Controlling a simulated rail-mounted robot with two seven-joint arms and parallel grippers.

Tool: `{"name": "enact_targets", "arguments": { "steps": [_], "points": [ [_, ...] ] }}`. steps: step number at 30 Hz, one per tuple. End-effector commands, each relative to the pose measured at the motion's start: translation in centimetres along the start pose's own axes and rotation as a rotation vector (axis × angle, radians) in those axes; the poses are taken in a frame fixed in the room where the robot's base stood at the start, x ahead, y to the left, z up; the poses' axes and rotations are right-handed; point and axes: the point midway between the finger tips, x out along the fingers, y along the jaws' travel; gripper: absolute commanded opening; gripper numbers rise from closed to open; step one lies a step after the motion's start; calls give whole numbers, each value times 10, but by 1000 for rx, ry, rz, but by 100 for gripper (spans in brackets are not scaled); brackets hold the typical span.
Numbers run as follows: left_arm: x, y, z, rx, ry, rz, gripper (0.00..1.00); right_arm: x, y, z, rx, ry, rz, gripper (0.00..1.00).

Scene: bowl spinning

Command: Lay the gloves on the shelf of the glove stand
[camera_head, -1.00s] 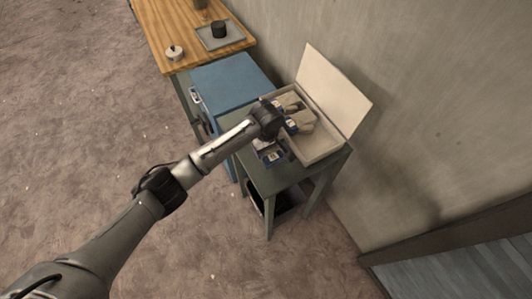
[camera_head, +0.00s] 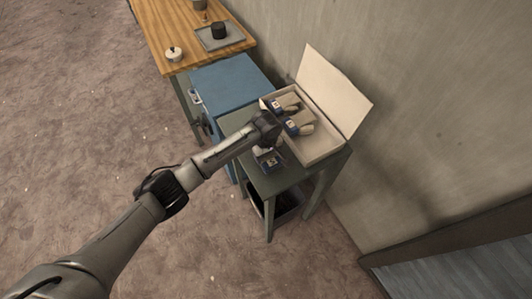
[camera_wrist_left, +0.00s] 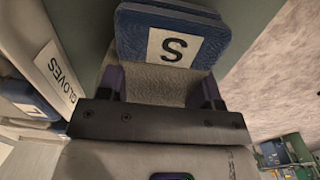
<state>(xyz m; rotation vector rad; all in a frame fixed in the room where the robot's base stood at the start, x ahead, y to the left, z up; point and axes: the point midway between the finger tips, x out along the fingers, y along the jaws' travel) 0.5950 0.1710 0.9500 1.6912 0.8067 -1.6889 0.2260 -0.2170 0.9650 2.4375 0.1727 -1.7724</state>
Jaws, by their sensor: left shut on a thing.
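My left gripper (camera_wrist_left: 161,88) is shut on a grey glove (camera_wrist_left: 158,82) with a blue cuff (camera_wrist_left: 170,38) that bears a white "S" label. In the head view the held glove (camera_head: 270,161) is just in front of the open cream box, over the front part of the dark green stand (camera_head: 277,180); I cannot tell whether it touches the top. Two more gloves with blue cuffs (camera_head: 299,126) lie in the box (camera_head: 320,152). The stand has a lower shelf, mostly in shadow. My right gripper is out of view.
The box's raised lid (camera_head: 333,92) leans toward the wall. A blue cabinet (camera_head: 228,82) stands left of the stand. A wooden table (camera_head: 190,38) behind it bears a tray with a dark pot and a small white pot (camera_head: 174,53). The floor in front is clear.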

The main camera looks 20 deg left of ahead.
Motion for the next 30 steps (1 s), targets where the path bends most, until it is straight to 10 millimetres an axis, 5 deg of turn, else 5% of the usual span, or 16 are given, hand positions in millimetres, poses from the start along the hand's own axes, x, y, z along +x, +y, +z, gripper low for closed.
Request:
{"name": "enact_targets", "arguments": {
  "steps": [9, 17, 30],
  "points": [
    [1, 0, 0, 0, 0, 0, 85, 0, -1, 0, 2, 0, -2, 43],
    [-2, 0, 0, 0, 1, 1, 85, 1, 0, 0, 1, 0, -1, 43],
    [-72, 0, 0, 1, 0, 3, 85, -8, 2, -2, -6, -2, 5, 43]
  ]
}}
